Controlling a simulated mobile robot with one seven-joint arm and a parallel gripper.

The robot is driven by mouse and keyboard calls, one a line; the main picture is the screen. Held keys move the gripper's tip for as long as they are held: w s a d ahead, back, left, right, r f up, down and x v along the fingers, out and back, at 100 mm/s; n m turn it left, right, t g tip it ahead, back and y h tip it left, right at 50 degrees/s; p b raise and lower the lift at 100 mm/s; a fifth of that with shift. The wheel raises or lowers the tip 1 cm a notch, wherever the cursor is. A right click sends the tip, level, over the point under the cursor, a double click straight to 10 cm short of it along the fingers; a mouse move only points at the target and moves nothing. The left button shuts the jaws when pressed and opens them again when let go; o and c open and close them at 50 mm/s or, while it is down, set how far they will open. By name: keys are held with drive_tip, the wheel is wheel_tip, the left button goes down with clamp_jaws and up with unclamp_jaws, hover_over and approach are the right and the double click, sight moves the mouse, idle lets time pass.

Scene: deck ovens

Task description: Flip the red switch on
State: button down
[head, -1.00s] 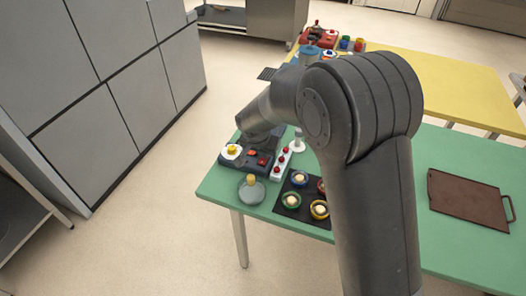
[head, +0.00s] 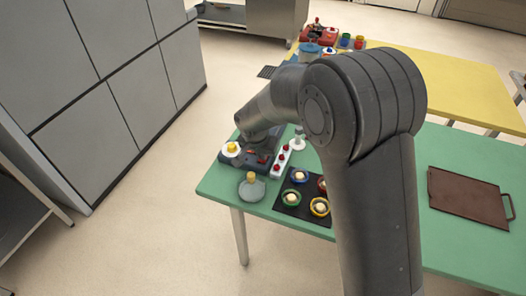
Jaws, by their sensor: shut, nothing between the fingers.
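A dark control box (head: 236,163) sits at the left corner of the green table (head: 225,192). Small red parts show on its top, one of them a red switch (head: 262,160); whether it is on or off is too small to tell. My gripper (head: 260,147) is shut and empty, pointing down low over the back of this box. Its fingertips are small and partly hidden, so I cannot tell whether they touch anything.
A white strip with red knobs (head: 281,160) stands right beside the box. A grey lidded pan (head: 251,189), a black mat (head: 286,208) with several coloured bowls and a brown tray (head: 468,198) lie on the table. A yellow table (head: 460,85) stands behind.

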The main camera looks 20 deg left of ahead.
drive_tip(key=shift+s+f, duration=0.1)
drive_tip(key=v, duration=1.4)
drive_tip(key=shift+s, duration=0.35)
drive_tip(key=shift+w+t, duration=0.3)
drive_tip(key=shift+w, duration=0.55)
drive_tip(key=x, duration=1.3)
drive_tip(key=shift+w+f, duration=0.15)
drive_tip(key=shift+f, duration=0.25)
drive_tip(key=shift+w, duration=0.1)
